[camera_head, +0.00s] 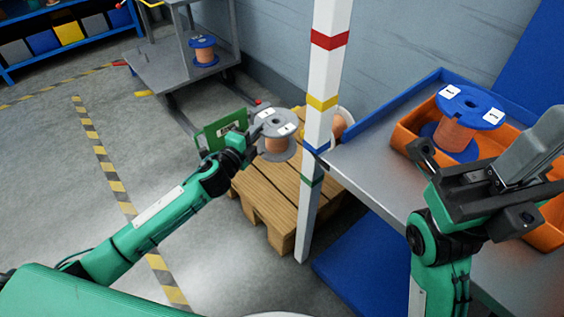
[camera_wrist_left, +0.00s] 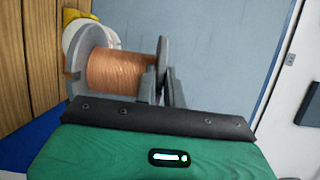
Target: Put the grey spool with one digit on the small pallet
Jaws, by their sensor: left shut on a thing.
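A grey spool (camera_head: 279,147) wound with copper wire is held by my left gripper (camera_head: 258,126), above the far end of the wooden pallet (camera_head: 262,190). It has white labels on its upper flange; the marks are too small to read. In the left wrist view the copper winding of the spool (camera_wrist_left: 115,70) lies left of the fingers (camera_wrist_left: 162,85), which are shut on its near flange. Whether the spool touches the pallet I cannot tell. My right gripper (camera_head: 478,190) is over the grey table's front; its jaw opening is unclear.
A white post (camera_head: 325,80) with coloured bands stands right beside the held spool. Behind it another copper spool (camera_head: 339,122) is partly hidden. A blue spool (camera_head: 470,105) sits in an orange bin (camera_head: 408,140) on the table (camera_head: 365,165). Another blue spool (camera_head: 203,47) is on a cart.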

